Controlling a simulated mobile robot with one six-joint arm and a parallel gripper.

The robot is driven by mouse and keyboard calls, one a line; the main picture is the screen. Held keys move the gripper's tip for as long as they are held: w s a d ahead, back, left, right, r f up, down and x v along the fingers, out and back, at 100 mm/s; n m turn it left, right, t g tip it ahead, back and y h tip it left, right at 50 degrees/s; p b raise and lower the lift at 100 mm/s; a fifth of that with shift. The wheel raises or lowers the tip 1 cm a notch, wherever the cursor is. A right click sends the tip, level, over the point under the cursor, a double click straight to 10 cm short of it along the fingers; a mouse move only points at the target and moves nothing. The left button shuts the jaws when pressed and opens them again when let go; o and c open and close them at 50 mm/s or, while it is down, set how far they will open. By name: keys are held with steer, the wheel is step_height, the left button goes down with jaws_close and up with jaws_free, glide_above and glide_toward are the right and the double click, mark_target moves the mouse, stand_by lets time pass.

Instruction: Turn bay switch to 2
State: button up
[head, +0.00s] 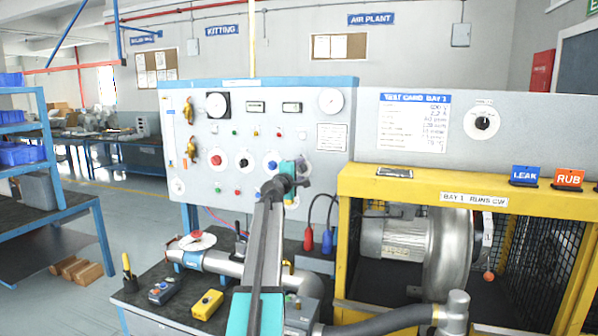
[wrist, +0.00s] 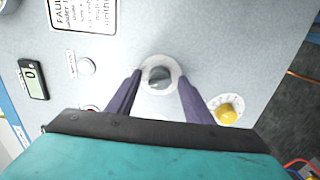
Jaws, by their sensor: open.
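A dark grey round knob on a white disc (wrist: 159,75) sits on the grey panel in the wrist view, with its pointer and markings too small to read. I take it to be the bay switch, but no name on it is legible. My gripper (wrist: 154,92) is open, with one purple finger on each side of the knob. I cannot tell whether the fingers touch it.
A yellow knob (wrist: 227,112) is close to the right finger, and a white button (wrist: 86,66) is to the left. Red (head: 217,160), black (head: 243,162) and blue (head: 271,162) knobs line the panel. A yellow blower frame (head: 430,183) stands to the right.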

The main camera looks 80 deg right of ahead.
stand_by(0.3)
steer(key=shift+f, duration=0.1)
steer(key=c, duration=1)
